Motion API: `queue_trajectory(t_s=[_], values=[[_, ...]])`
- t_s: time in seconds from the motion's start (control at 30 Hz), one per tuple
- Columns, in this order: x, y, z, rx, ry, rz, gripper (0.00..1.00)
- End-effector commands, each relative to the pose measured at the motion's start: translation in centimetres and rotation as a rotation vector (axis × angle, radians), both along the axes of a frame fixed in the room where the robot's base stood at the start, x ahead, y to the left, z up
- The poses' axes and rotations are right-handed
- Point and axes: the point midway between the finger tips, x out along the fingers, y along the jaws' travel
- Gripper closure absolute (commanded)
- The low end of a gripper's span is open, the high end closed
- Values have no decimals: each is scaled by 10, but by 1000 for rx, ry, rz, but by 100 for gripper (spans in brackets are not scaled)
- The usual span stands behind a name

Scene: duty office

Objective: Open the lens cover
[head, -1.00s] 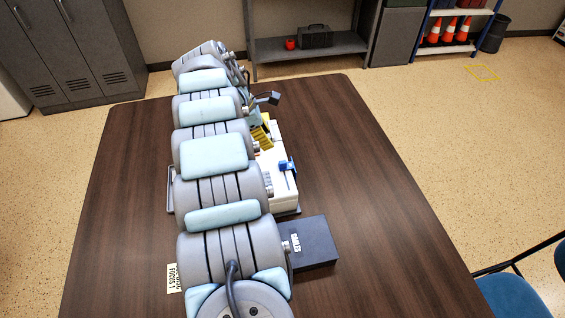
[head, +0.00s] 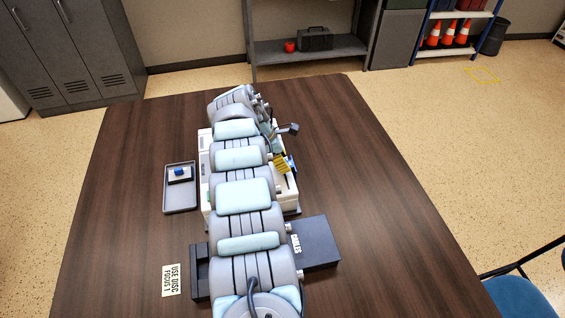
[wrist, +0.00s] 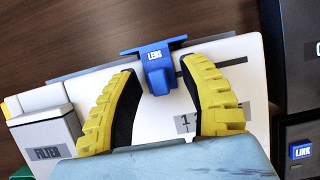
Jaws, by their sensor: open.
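The blue lens tab (wrist: 156,72), marked LENS, stands on the white device (wrist: 85,92) in the wrist view, beside a dark slot running to the right. My gripper (wrist: 158,76) has yellow-padded fingers, open, one on each side of the tab. I cannot tell whether either finger touches it. A grey part marked FILTER (wrist: 47,135) and a label reading 1 (wrist: 184,123) are on the device.
A tray (head: 180,206) holding a white piece with a blue knob lies left of the device. A card (head: 171,281) reads USE DISC FOCUS 1. A dark box (head: 318,240) marked CABLES lies near right. A blue LINK button (wrist: 301,151) shows. The table's right side is clear.

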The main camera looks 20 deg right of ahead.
Motion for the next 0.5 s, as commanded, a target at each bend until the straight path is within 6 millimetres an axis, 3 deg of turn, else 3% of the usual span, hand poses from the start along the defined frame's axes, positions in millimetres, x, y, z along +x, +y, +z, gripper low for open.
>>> queue_trajectory(t_s=[0.23,0.4,0.5], values=[[0,0,0,0,0,0,56],[0,0,0,0,0,-1,100],[0,0,0,0,0,-1,100]])
